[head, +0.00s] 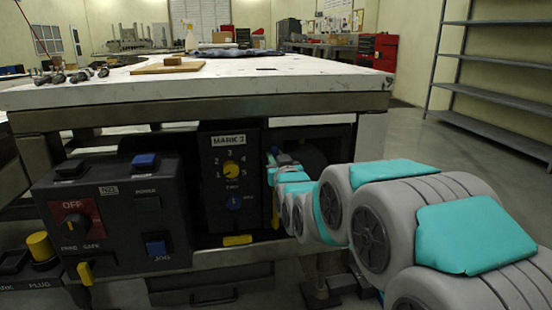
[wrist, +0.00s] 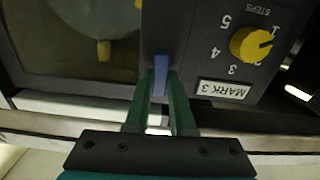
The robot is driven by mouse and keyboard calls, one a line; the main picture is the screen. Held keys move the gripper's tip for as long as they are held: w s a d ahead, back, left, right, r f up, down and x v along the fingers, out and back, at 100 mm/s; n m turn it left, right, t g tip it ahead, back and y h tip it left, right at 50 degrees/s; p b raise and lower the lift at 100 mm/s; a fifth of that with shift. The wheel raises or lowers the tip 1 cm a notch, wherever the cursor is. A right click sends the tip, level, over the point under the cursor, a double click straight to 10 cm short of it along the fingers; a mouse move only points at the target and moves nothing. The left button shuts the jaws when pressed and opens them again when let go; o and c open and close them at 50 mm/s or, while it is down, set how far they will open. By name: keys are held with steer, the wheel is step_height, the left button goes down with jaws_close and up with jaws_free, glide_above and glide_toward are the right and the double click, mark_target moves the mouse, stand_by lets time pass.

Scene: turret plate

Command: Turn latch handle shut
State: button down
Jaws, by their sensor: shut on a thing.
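My gripper (wrist: 161,78) has its two green fingers closed on a narrow blue handle (wrist: 160,64) in the wrist view. The blue handle stands at the edge of the dark MARK 3 panel (wrist: 205,62), beside a recessed opening (wrist: 75,35). I take this blue piece to be the latch handle; its pivot and its full shape are hidden. In the head view my arm reaches in from the right, with its end beside the MARK 3 panel (head: 222,190). There the fingertips and the handle are too small or covered to make out clearly.
The MARK 3 panel carries a yellow knob (wrist: 251,44). A metal shelf (head: 500,95) stands right.

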steer(key=shift+s+a+f+n+b, duration=0.15)
steer(key=shift+n+b, duration=1.05)
steer(key=shift+n, duration=3.15)
steer(key=shift+w+a+f+n+b, duration=0.15)
steer(key=shift+n+b, duration=1)
steer(key=shift+n, duration=3.2)
steer(key=shift+s, duration=0.1)
steer(key=c, duration=0.8)
jaws_free()
steer(key=shift+o, duration=0.2)
